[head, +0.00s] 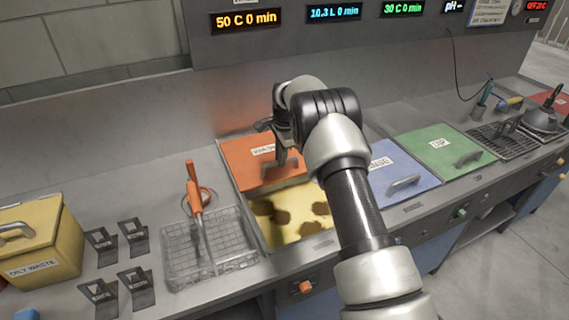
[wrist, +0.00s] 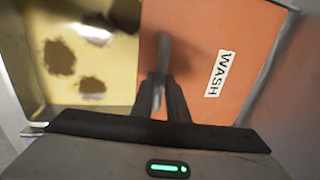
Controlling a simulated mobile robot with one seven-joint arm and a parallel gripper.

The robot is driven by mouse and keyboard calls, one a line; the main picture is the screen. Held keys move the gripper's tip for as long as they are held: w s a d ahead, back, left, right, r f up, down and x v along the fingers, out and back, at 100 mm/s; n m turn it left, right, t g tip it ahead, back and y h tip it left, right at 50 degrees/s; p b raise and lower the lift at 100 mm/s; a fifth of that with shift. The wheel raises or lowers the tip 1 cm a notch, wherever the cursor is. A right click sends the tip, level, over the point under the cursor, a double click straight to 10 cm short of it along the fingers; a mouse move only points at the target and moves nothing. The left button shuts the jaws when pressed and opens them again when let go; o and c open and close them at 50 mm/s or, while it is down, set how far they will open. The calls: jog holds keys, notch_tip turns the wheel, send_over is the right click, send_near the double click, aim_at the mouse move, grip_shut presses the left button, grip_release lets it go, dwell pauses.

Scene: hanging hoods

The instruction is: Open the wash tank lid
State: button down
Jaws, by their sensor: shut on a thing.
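The orange wash tank lid (head: 243,172), labelled WASH, covers the back part of its tank in the head view. In front of it the tank (head: 290,228) is uncovered and shows a yellow inside with brown patches. The wrist view shows the lid (wrist: 200,35) beside the uncovered yellow part (wrist: 60,95). My gripper (wrist: 161,90) is shut on the lid's grey handle (wrist: 162,48). In the head view my gripper (head: 283,155) is over the lid and my arm hides its right side. I cannot tell whether the lid is tilted.
A wire basket (head: 180,275) with an orange-handled tool (head: 196,205) stands left of the tank. A yellow OILY WASTE bin (head: 60,245) is further left. Closed blue (head: 412,166) and green (head: 430,143) lids lie to the right. A wall with displays (head: 245,20) rises behind.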

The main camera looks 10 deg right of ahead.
jog(key=shift+w+a, duration=0.15)
jog(key=shift+w, duration=0.1)
jog(key=c, duration=1.7)
grip_release()
jog(key=s+r, duration=0.1)
jog(key=r, duration=0.4)
jog(key=s+r, duration=0.1)
jog(key=r, duration=0.5)
jog(key=s+d+r, duration=0.1)
jog(key=r, duration=0.5)
jog(key=shift+s, duration=0.1)
